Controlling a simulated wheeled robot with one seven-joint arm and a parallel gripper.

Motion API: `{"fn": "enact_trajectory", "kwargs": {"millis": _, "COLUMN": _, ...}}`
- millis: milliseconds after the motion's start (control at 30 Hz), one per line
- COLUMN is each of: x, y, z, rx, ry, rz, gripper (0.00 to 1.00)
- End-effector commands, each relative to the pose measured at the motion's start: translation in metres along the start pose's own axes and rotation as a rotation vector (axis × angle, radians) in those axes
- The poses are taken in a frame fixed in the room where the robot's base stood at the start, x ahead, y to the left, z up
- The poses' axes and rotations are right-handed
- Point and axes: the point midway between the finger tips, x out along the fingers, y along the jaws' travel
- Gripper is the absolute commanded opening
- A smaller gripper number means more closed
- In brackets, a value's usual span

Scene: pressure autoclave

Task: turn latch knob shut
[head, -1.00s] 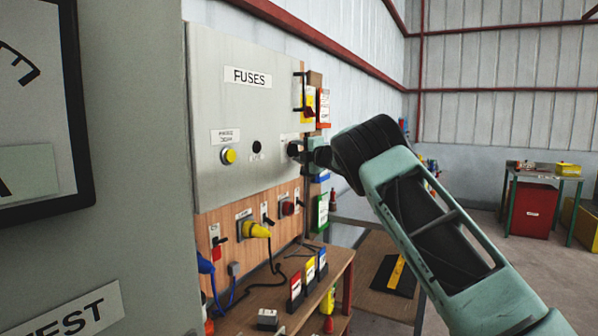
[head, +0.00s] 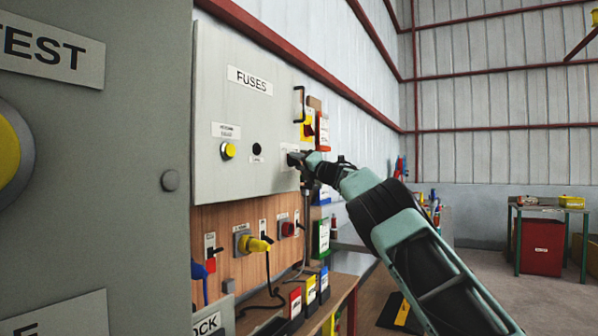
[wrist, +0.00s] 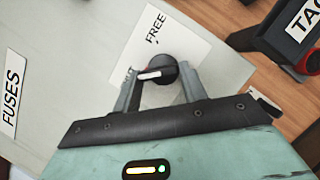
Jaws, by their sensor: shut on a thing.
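The latch knob (wrist: 157,71) is a round black knob with a white pointer line, on a white label on the grey FUSES panel (head: 232,110). In the wrist view the label reads FREE on one side, and the word on the other side is mostly hidden. The white line points away from FREE, toward the partly hidden word. My gripper (wrist: 158,84) has a finger on each side of the knob and is shut on it. In the head view my gripper (head: 304,161) is at the panel's right edge, and the knob is hidden behind it.
A yellow plug (head: 256,245) and a red knob (head: 288,229) are below the panel. A bench with coloured bins (head: 311,290) stands below.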

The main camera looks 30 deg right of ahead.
Motion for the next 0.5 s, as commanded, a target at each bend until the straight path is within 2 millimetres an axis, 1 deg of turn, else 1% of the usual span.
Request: {"fn": "enact_trajectory", "kwargs": {"millis": 500, "x": 0.0009, "y": 0.0016, "z": -0.0005, "rx": -0.03, "ry": 0.001, "rz": 0.016, "gripper": 0.2}}
